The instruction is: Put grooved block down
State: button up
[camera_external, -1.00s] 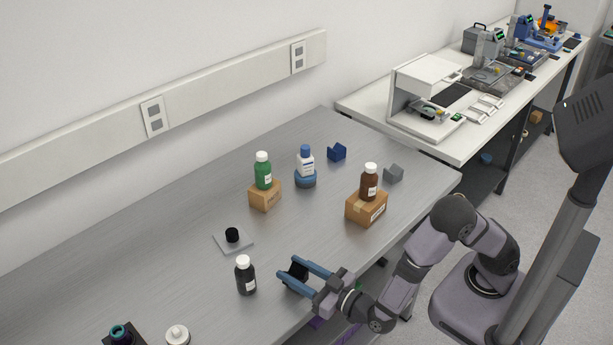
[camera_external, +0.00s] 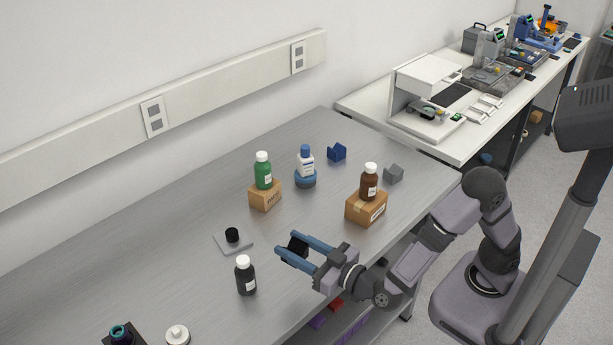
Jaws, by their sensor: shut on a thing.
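My gripper (camera_external: 293,245) is shut on a black grooved block (camera_external: 298,247), held between its two blue fingers near the front edge of the bench. The fingers hide part of the block, and its groove is hard to make out. I cannot tell how far the block is above the bench top (camera_external: 190,255). A black bottle with a white cap (camera_external: 246,277) stands to the left of the gripper and below it in the picture.
A grey plate with a black knob (camera_external: 233,241) lies left of the gripper. Blue (camera_external: 337,152) and grey (camera_external: 393,174) notched blocks lie farther back.

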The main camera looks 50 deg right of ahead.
aim_at(295, 251)
notch_tip(295, 251, up, 7)
jog(key=p, duration=0.6)
notch_tip(295, 251, down, 8)
jog(key=b, duration=0.7)
jog(key=shift+r, duration=0.15)
jog(key=shift+r, duration=0.1)
jog(key=shift+f, duration=4.8)
jog(key=shift+f, duration=0.3)
jog(key=o, duration=1.3)
jog(key=shift+c, duration=0.2)
